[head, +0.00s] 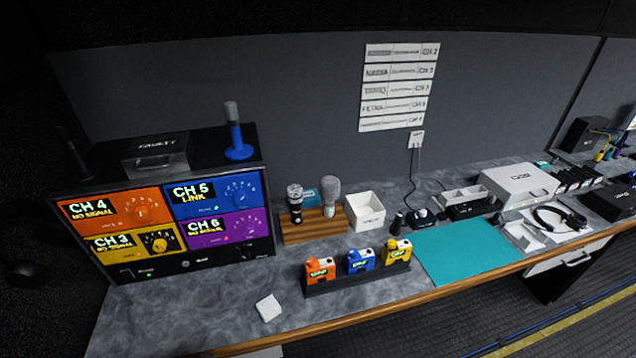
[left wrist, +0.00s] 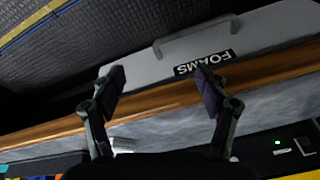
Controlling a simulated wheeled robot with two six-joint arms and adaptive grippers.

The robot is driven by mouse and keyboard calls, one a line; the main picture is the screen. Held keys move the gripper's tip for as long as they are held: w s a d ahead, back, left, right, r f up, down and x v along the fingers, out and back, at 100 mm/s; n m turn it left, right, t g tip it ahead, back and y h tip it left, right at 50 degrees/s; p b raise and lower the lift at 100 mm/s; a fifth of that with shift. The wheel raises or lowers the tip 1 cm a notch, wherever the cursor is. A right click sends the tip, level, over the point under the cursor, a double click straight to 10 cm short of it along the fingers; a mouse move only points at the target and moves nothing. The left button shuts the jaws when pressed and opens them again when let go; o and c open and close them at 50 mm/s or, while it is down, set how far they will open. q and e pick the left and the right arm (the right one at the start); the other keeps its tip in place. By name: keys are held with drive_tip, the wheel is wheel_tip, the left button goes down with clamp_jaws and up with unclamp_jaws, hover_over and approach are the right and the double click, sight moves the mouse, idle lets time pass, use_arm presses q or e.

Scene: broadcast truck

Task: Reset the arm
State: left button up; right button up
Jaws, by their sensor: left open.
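My left gripper (left wrist: 158,88) shows in the left wrist view, with its two dark fingers spread apart and nothing between them. Beyond the fingers are the wooden counter edge (left wrist: 150,101) and a grey drawer front (left wrist: 265,38) labelled FOAMS with a handle. How far the fingers are from the drawer cannot be told. In the head view neither gripper can be made out.
The counter holds a receiver rack (head: 165,215) with coloured channel panels, a wooden microphone stand (head: 312,228), a white bin (head: 365,212), a dark rack (head: 357,279) with orange, blue and yellow packs, and a teal mat (head: 470,252). A small white item (head: 268,307) lies near the front edge.

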use_arm(q)
drive_tip(key=s+a+f+g+b, duration=0.1)
drive_tip(key=s+f, duration=0.3)
drive_tip(key=f, duration=0.8)
drive_tip(key=s+a+f+b, duration=0.1)
drive_tip(key=s+f, duration=0.4)
drive_tip(key=f, duration=0.8)
drive_tip(key=s+f+b, duration=0.1)
drive_tip(key=s+f, duration=0.8)
drive_tip(key=s, duration=0.4)
drive_tip(key=shift+s+a+f+g+b, duration=0.25)
drive_tip(key=shift+a+f+g+b, duration=0.05)
drive_tip(key=shift+f+g, duration=0.1)
drive_tip(key=shift+o, duration=0.4)
